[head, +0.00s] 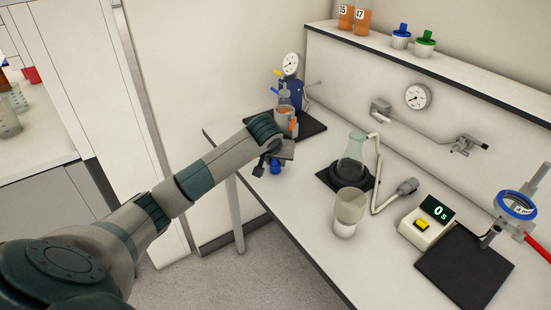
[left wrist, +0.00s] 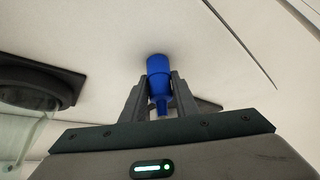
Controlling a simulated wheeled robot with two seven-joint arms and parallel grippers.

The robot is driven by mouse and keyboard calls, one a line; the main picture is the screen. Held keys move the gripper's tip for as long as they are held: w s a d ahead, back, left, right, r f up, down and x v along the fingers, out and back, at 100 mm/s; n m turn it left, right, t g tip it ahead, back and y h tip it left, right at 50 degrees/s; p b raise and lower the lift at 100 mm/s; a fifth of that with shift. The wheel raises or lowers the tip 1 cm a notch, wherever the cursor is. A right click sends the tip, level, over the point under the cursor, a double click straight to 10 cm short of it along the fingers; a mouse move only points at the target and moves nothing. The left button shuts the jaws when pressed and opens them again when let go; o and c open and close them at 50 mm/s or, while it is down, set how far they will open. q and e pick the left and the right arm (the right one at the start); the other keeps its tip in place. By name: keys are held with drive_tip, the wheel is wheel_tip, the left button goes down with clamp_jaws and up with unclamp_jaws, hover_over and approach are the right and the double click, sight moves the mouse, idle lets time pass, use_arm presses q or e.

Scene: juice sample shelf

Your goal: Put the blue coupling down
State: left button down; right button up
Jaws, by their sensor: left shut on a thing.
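The blue coupling (left wrist: 158,82) is between the two fingers of my left gripper (left wrist: 160,98) in the left wrist view. The fingers are shut on it, and its wide end points at the white surface. In the head view the coupling (head: 275,167) shows as a small blue piece beside the left gripper (head: 267,163), at the left part of the white bench (head: 300,216). I cannot tell whether the coupling touches the bench. My right gripper is not in view.
A dark mat with a blue gauge device (head: 291,92) is behind the gripper. A flask (head: 352,150) on a black base and a beaker (head: 348,212) stand to the right. A timer box (head: 427,222) and black plate (head: 464,267) are further right. Bare bench lies near the gripper.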

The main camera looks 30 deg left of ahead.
use_arm(q)
drive_tip(key=shift+f, duration=0.1)
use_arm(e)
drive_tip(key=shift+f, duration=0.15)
use_arm(q)
drive_tip(key=c, duration=1.4)
unclamp_jaws()
drive_tip(key=b+v, duration=0.2)
drive_tip(key=v, duration=1)
drive_tip(key=shift+b, duration=0.4)
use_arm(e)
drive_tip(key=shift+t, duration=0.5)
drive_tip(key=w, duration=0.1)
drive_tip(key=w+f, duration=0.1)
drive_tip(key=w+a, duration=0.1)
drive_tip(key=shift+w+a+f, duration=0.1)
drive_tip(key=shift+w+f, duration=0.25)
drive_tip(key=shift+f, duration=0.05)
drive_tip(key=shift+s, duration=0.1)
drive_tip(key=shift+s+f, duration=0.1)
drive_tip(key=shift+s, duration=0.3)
